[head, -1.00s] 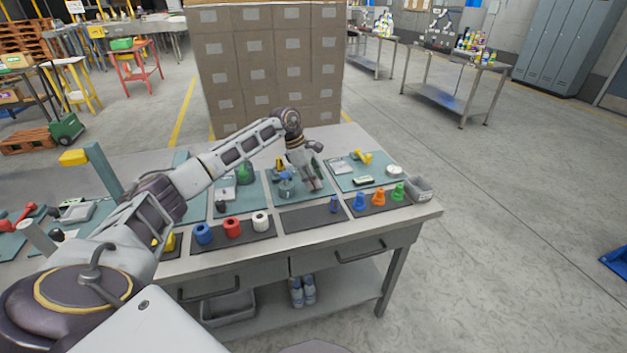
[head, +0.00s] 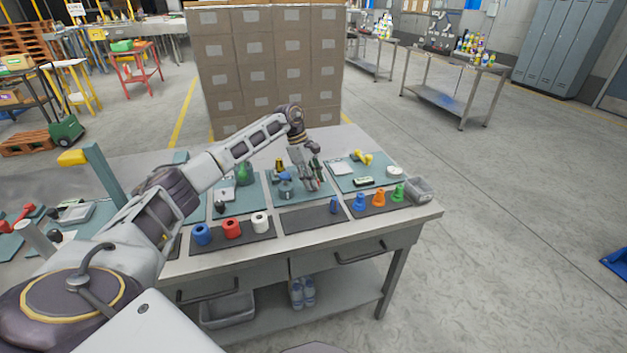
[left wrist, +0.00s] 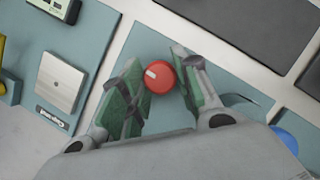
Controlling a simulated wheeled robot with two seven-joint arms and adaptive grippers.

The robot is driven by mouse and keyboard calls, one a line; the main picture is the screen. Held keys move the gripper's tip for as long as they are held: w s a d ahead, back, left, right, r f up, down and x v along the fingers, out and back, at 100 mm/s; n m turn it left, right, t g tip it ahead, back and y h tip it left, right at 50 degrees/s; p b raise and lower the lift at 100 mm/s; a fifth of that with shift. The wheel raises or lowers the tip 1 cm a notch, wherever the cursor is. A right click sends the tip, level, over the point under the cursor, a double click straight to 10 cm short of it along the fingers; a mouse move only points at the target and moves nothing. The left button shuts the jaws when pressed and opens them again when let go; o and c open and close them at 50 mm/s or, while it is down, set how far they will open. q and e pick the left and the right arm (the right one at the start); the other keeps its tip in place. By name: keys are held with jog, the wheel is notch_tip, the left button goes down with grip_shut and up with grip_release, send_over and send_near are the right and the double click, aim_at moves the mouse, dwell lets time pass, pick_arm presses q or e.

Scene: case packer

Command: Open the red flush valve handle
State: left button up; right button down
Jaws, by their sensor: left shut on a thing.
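The red flush valve handle (left wrist: 159,77) is a round red knob with a white mark, seen from above in the left wrist view. My left gripper (left wrist: 160,88) has its green-padded fingers on either side of the knob and is shut on it. In the head view my left gripper (head: 314,182) is low over the teal mat (head: 290,199) in the middle of the bench, and its fingers largely hide the red handle. A grey fitting with a blue top (head: 286,188) stands just left of the fingers. My right gripper is not in view.
Red, blue and white rolls (head: 231,228) stand on a dark tray at the front. Blue, orange and green cones (head: 378,197) stand on another tray at the right. A yellow-handled part (head: 363,158) lies on the right mat. A stack of brown boxes (head: 270,65) stands behind the bench.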

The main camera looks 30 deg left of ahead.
pick_arm(q)
jog(key=shift+r, duration=0.1)
jog(key=o, duration=1)
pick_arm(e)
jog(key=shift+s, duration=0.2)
pick_arm(q)
jog(key=shift+a, duration=0.1)
jog(key=v, duration=1.2)
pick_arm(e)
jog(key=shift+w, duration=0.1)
pick_arm(q)
jog(key=shift+w, duration=0.1)
notch_tip(320, 180, up, 10)
jog(key=p, duration=1)
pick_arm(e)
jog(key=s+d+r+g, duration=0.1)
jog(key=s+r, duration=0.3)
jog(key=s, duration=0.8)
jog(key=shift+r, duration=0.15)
